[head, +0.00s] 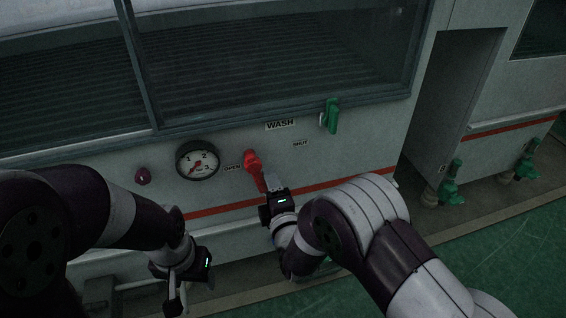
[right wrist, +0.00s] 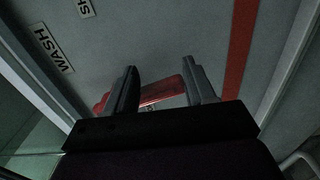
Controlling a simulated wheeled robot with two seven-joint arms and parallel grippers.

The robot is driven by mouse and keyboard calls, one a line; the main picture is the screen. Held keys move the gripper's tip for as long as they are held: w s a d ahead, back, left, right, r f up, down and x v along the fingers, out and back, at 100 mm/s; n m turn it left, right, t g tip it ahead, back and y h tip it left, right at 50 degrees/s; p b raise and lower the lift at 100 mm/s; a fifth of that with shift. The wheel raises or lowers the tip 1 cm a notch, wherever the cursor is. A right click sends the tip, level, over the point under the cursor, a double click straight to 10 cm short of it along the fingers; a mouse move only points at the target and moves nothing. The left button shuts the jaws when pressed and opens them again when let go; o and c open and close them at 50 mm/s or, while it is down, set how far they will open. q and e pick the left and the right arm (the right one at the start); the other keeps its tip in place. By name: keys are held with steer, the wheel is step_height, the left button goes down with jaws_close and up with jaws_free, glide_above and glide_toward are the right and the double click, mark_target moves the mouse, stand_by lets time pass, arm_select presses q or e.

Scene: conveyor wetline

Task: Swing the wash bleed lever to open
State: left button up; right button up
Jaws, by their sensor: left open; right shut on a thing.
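The red wash bleed lever (head: 251,163) is on the pale machine panel below the WASH label (head: 280,125). Its handle slopes down and slightly right, with the OPEN label (head: 232,168) beside it on the left and the SHUT label (head: 300,143) up to the right. My right gripper (head: 271,182) is at the lever's lower end, shut on it. In the right wrist view the red lever (right wrist: 160,92) lies slantwise between the two fingers (right wrist: 160,75). My left gripper (head: 175,298) hangs open and empty at lower left, away from the panel.
A round gauge (head: 197,160) and a small dark red knob (head: 143,176) sit left of the lever. A green handle (head: 332,116) stands upright to its upper right. Green valves (head: 452,185) are low at the right. The green floor (head: 500,245) is clear there.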

steer(key=shift+s+a, duration=0.15)
steer(key=shift+a, duration=0.6)
steer(key=shift+c, duration=0.2)
steer(key=o, duration=0.6)
steer(key=shift+r, duration=0.3)
steer(key=shift+s+d+r+p, duration=0.1)
steer(key=shift+s+r+p, duration=0.05)
steer(key=shift+s+p, duration=0.2)
steer(key=p+v, duration=0.2)
steer(key=v, duration=0.4)
steer(key=shift+s+d, duration=0.15)
